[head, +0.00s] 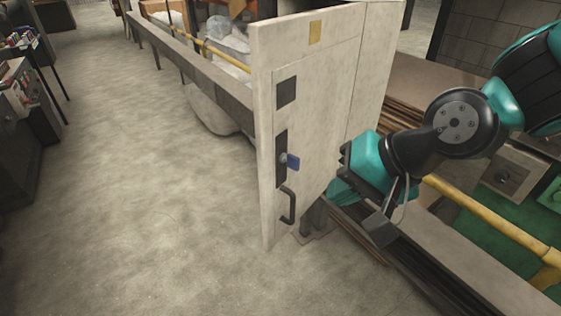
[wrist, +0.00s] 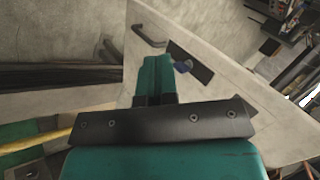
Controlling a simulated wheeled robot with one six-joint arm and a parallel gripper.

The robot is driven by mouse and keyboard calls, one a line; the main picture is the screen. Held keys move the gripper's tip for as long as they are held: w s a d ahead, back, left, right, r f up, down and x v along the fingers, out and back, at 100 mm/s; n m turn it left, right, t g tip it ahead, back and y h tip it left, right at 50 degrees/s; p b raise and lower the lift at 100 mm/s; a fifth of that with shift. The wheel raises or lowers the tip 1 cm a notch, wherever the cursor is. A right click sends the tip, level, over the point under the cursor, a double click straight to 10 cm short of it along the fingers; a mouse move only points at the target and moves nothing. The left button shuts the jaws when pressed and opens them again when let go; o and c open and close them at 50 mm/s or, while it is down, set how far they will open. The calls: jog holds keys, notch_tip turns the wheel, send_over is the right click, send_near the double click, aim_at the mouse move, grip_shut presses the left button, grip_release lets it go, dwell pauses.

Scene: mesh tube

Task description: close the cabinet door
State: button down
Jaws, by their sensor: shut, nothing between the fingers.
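The cabinet door (head: 315,125) is a pale, scuffed panel standing out from the cabinet (head: 378,50), its outer face towards my arm. It appears swung open. It carries a black handle (head: 288,205) and a dark lock plate with a blue key-like piece (head: 291,161). In the wrist view the door (wrist: 235,95) fills much of the upper right, with its handle (wrist: 148,38) and blue piece (wrist: 181,69) beyond my fingers. My gripper (head: 336,188) is beside the door's lower right part, its teal fingers (wrist: 155,62) together and empty. I cannot tell whether they touch the door.
A yellow rail (head: 490,222) and a grey beam (head: 470,265) run below my arm at right. Another railing (head: 190,60) extends behind the door. Dark shelving with small goods (head: 20,90) stands at far left. The concrete floor (head: 140,200) left of the door is clear.

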jog(key=w+f+m+t+p, duration=0.1)
jog(key=w+m+t, duration=0.1)
jog(key=w+m, duration=0.25)
jog(key=p, duration=0.2)
send_near(267, 179)
jog(key=shift+m+y, duration=0.3)
jog(key=shift+m, duration=0.05)
jog(key=x, duration=0.3)
jog(key=f+x, duration=0.1)
jog(key=x, duration=0.1)
jog(key=shift+s+d+f, duration=0.15)
jog(key=shift+d+f, duration=0.05)
jog(key=shift+w+a+f+p, duration=0.1)
jog(key=shift+w+a+p, duration=0.25)
jog(key=shift+w+a, duration=0.15)
jog(key=shift+t, duration=0.3)
